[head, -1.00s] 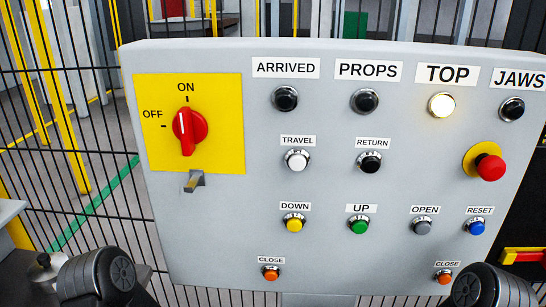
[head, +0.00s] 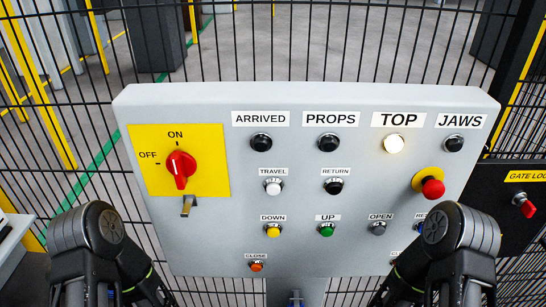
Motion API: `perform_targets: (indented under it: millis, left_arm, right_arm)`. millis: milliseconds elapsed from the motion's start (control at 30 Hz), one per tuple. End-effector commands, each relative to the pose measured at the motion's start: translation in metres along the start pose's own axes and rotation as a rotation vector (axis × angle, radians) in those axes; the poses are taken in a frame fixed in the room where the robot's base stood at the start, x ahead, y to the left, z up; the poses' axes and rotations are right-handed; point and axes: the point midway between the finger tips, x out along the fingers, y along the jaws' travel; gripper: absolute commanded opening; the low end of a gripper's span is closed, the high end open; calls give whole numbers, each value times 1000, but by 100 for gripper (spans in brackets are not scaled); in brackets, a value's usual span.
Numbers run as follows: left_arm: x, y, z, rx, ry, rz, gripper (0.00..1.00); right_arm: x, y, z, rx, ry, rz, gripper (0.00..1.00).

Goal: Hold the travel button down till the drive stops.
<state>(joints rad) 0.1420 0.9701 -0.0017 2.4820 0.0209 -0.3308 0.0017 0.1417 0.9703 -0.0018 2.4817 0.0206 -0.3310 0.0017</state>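The white travel button (head: 273,187) sits under its TRAVEL label on the grey control panel (head: 310,270), and nothing touches it. The TOP lamp (head: 394,144) is lit. The ARRIVED lamp (head: 261,143), PROPS lamp (head: 328,143) and JAWS lamp (head: 453,144) are dark. The red switch (head: 181,169) on the yellow plate points at ON. My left arm stands at the lower left and my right arm at the lower right, covering the panel's lower right corner. Neither gripper's fingers can be made out.
A black return button (head: 334,186) is right of the travel button. Yellow down (head: 273,231) and green up (head: 326,230) buttons are below. A red stop button (head: 432,188) juts out at the right. Wire fencing (head: 290,40) stands behind. A gate lock box (head: 515,215) is at far right.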

Motion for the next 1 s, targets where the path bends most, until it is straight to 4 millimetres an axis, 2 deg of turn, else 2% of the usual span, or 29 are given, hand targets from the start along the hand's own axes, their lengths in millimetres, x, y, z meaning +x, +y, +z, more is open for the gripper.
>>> perform_targets:
  millis: [33,300,800,1000]
  left_arm:
    - [-6,2,1,-1,-2,-1,40]
    - [-4,1,1,-1,-2,-2,40]
    - [-4,1,0,-1,0,-2,0]
    - [-4,1,0,-1,0,-1,0]
  right_arm:
    - [-6,-2,1,1,-2,1,36]
    - [-4,-1,1,2,-2,2,36]
    - [-4,-1,0,1,-1,2,36]
    - [-4,-1,0,1,-1,1,36]
